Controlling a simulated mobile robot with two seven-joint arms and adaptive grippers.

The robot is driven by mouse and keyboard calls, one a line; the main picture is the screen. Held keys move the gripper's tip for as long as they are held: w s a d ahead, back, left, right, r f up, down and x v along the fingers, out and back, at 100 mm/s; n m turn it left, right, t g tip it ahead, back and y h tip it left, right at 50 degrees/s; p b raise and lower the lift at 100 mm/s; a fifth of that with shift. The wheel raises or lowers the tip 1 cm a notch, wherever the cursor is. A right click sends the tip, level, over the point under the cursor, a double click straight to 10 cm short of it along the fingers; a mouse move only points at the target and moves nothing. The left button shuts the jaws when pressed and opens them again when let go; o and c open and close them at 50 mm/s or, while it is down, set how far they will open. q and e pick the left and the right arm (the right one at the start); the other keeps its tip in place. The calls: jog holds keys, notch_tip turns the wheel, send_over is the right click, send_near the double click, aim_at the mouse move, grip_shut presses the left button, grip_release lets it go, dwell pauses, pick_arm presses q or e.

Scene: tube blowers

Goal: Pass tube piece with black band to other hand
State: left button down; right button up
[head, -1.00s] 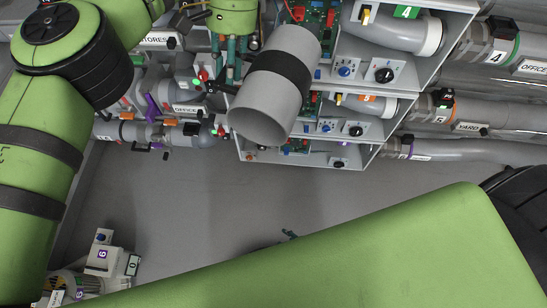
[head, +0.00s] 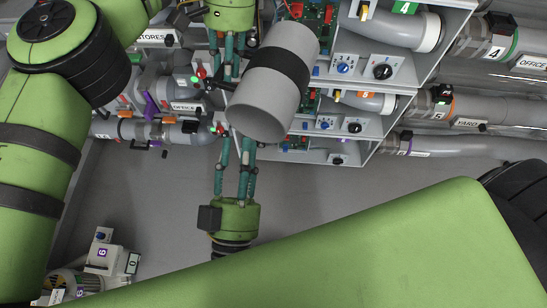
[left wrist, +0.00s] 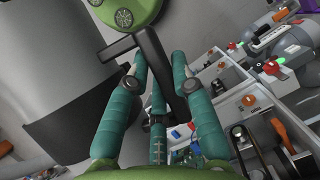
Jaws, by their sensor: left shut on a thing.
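The tube piece (head: 262,108) is a wide grey cylinder with a black band (head: 278,68). It hangs tilted in the head view, its lower end toward me. My left gripper (head: 226,78) is beside it on the left, shut on its dark handle (left wrist: 150,58). In the left wrist view the banded tube (left wrist: 70,130) fills the left side. My right gripper (head: 236,140) comes up from below, its teal fingers pointing at the tube's lower left. Its fingertips are partly hidden near the tube, so I cannot tell whether they touch or grip anything.
A grey shelf (head: 440,68) with control boards, knobs and pipes stands behind and right of the tube. Labelled pipes (head: 165,132) run along the left wall. A small machine marked 6 (head: 100,262) stands at lower left. Floor between is clear.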

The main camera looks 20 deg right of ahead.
aim_at(298, 105)
jog(key=s+d+m+g, duration=0.1)
jog(key=g, duration=0.1)
jog(key=s+d+r+m+g+h, duration=0.1)
jog(key=d+g, duration=0.1)
jog(key=s+d+m+g+h, duration=0.1)
jog(key=m, duration=0.1)
jog(key=shift+s+d+r+g, duration=0.3)
jog(key=shift+s+g, duration=0.05)
jog(key=shift+g, duration=0.05)
jog(key=x, duration=1.2)
jog(key=shift+f, duration=0.1)
jog(key=shift+s, duration=0.1)
grip_shut()
pick_arm(q)
jog(key=c, duration=1)
grip_release()
